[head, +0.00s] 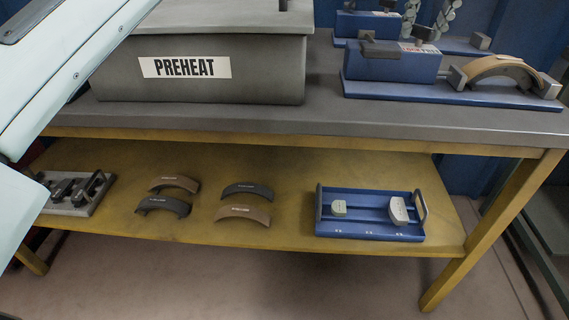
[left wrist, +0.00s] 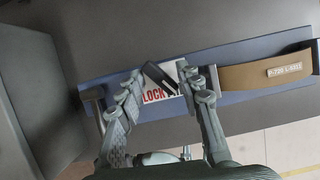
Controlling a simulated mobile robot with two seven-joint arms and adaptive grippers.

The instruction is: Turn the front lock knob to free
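The front lock knob, a dark bar, shows in the head view (head: 425,33) on the front blue fixture (head: 395,66). In the left wrist view the knob (left wrist: 160,78) lies slantwise across a white label with red letters reading LOCK; the rest of the label is partly hidden by a finger. My left gripper (left wrist: 160,74) is open, its fingertips apart on either side of the knob in the picture. I cannot tell its height above the knob, and contact is not clear. My right gripper is in neither view.
A tan brake shoe (head: 502,72) sits at the fixture's right. A second blue fixture (head: 365,25) stands behind. The grey PREHEAT box (head: 200,85) stands left. The shelf below holds several shoes, a blue tray (head: 370,230) and a grey rack (head: 75,208).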

